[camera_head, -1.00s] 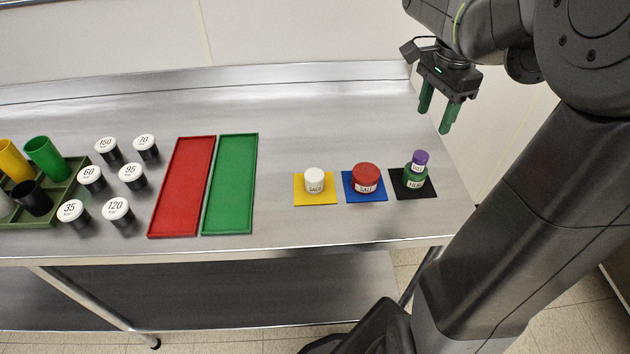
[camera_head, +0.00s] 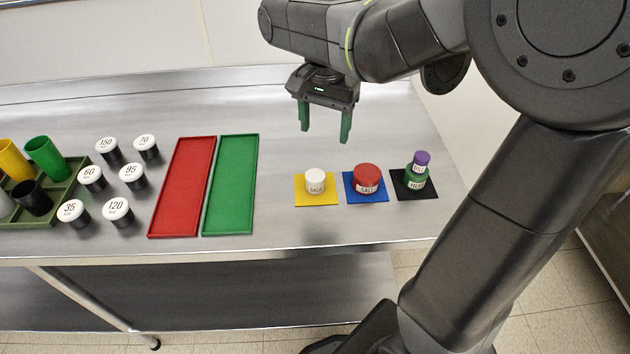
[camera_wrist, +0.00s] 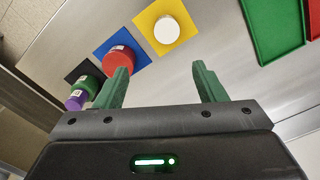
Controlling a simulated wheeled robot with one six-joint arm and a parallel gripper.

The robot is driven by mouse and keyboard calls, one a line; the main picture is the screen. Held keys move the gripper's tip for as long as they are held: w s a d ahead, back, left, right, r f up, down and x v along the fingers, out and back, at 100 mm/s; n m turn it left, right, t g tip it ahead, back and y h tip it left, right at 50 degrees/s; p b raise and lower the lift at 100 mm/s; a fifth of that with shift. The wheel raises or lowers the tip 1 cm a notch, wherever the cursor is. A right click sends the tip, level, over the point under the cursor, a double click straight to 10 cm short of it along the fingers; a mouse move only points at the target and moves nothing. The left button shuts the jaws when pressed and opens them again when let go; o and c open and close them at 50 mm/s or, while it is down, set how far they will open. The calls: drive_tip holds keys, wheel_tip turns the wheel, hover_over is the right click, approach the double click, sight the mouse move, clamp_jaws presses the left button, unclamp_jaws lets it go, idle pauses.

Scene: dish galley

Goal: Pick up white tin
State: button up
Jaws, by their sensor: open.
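The white tin (camera_head: 315,181) is a small round tin with a label on its side. It stands upright on the yellow square mat (camera_head: 300,199). In the wrist view the white tin (camera_wrist: 167,30) shows from above on the yellow mat (camera_wrist: 147,20), beyond the fingertips and between their lines. My gripper (camera_head: 324,135) has two green fingers, spread apart and empty. It hangs above the table, higher than the white tin and apart from it. The fingers (camera_wrist: 163,75) also show in the wrist view with nothing between them.
A red tin (camera_head: 367,178) stands on a blue mat (camera_head: 350,199). A purple tin (camera_head: 421,159) sits on a green tin (camera_head: 415,180) on a black mat (camera_head: 430,192). Red (camera_head: 182,187) and green (camera_head: 231,185) trays lie left, with several white-lidded jars (camera_head: 118,209) beyond.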

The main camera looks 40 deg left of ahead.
sight(315, 176)
drive_tip(key=shift+n, duration=0.3)
drive_tip(key=f, duration=0.4)
drive_tip(key=s+f, duration=0.1)
drive_tip(key=f, duration=0.9)
drive_tip(key=shift+s+a, duration=0.35)
drive_tip(key=shift+s, duration=0.05)
drive_tip(key=c, duration=1.1)
